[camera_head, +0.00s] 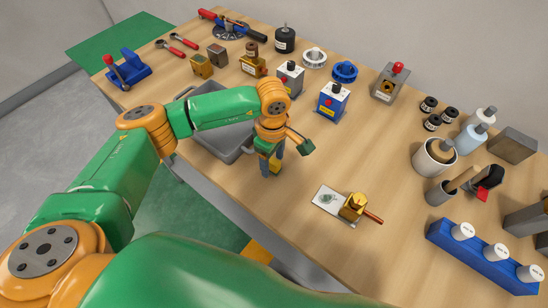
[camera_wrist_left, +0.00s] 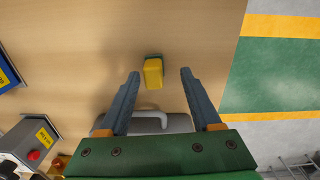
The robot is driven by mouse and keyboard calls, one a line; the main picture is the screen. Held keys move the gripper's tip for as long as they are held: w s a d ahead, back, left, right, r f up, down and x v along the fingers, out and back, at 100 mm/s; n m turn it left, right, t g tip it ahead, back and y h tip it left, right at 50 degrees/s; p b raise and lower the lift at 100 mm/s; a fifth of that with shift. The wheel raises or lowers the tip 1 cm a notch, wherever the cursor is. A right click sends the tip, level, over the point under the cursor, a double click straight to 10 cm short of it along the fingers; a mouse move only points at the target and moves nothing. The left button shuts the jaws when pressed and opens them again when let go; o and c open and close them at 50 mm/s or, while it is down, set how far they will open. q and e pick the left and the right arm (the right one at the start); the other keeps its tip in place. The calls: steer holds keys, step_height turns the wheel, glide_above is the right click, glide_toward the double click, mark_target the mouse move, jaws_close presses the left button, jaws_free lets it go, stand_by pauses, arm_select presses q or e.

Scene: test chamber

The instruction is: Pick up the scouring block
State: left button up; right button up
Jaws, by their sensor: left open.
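The scouring block, yellow with a dark green layer, lies on the wooden table; it shows in the left wrist view (camera_wrist_left: 153,72) and partly in the head view (camera_head: 275,164), where my gripper hides much of it. My left gripper (camera_head: 272,168) points down over it, at the table's front edge beside the grey tray. In the left wrist view the two fingers (camera_wrist_left: 160,74) are spread wide, with the block between their tips in the picture and a gap on each side. I cannot tell how far above the table the tips are. My right gripper is out of view.
The grey tray (camera_head: 217,147) stands just left of the gripper, its handle close to the fingers. The front edge is near.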

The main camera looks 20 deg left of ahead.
arm_select(q)
steer(key=shift+w+f, duration=0.2)
steer(key=shift+f, duration=0.8)
steer(key=shift+w+f, duration=0.3)
steer(key=shift+w, duration=0.15)
steer(key=shift+s+r, duration=0.2)
steer(key=shift+s, duration=0.1)
jaws_close()
steer(key=shift+w, duration=0.2)
